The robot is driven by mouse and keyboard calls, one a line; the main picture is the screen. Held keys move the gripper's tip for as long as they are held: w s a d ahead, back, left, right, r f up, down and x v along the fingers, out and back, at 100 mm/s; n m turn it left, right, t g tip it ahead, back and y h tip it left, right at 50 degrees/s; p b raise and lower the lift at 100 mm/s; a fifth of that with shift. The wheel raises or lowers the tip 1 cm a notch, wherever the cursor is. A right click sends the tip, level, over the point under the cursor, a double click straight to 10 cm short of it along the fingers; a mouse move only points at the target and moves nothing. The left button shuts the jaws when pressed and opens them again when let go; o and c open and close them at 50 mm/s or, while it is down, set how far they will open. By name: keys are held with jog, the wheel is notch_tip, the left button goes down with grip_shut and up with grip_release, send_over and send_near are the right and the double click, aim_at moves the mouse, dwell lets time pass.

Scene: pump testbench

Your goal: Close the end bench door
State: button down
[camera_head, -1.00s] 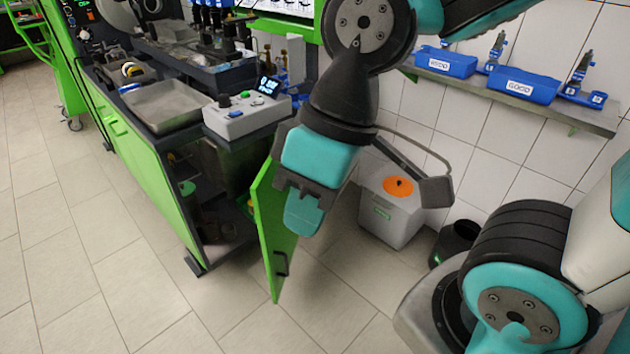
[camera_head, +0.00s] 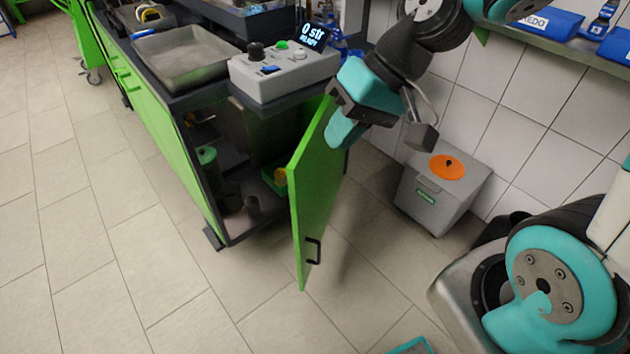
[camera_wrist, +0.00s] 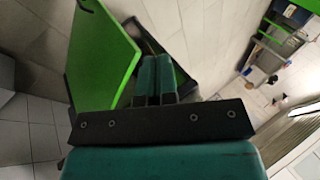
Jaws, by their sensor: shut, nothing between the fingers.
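The end bench door (camera_head: 315,195) is a green panel with a dark handle (camera_head: 313,250). It stands open, swung out from the end of the bench, and the cabinet inside (camera_head: 240,170) is exposed. My gripper (camera_head: 341,138) is by the upper part of the door, on its right side. In the wrist view the fingers of my gripper (camera_wrist: 155,75) are together and empty, and the door (camera_wrist: 100,55) rises to their left. I cannot tell whether the fingers touch the door.
A control box (camera_head: 285,72) and a metal tray (camera_head: 180,57) sit on the bench top. A grey bin with an orange lid (camera_head: 440,190) stands on the floor by the tiled wall. Jars and a green container stand inside the cabinet.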

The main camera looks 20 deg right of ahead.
jog(key=w+d+f+m+t+y+b, duration=0.15)
jog(key=w+d+f+m+b, duration=0.4)
jog(key=f, duration=0.65)
jog(key=m+t+b, duration=0.3)
jog(key=m+b, duration=0.1)
send_near(307, 173)
jog(key=shift+n, duration=0.25)
jog(key=x, duration=0.6)
jog(key=shift+a+f, duration=0.15)
jog(key=shift+f, duration=0.1)
jog(key=shift+w+a, duration=0.1)
